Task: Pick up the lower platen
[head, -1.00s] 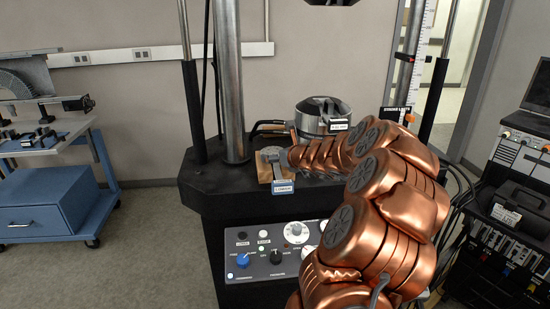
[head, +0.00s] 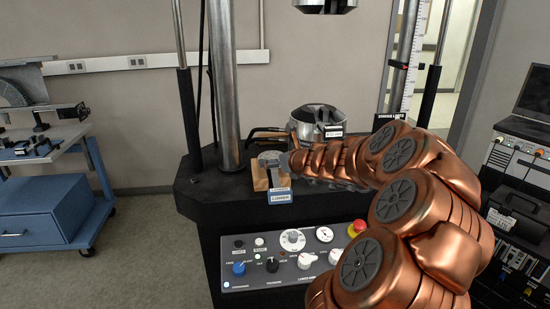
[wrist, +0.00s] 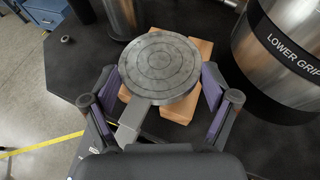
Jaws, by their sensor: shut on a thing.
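The lower platen (wrist: 160,66) is a grey metal disc with concentric rings, seen from above in the wrist view. It also shows in the head view (head: 270,156), with a blue and white tag below it. It sits over a wooden block (wrist: 201,50); whether it touches the wood I cannot tell. My gripper (wrist: 157,100) has one purple-padded finger on each side of the platen's near part and is shut on it. In the head view my copper arm reaches in from the right and partly hides the grip.
A steel cylinder labelled LOWER GRIP (wrist: 285,50) stands close to the right. A thick steel column (head: 222,85) rises behind on the left. The control panel (head: 285,254) with knobs and a red button is below. A blue cart (head: 45,215) stands far left.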

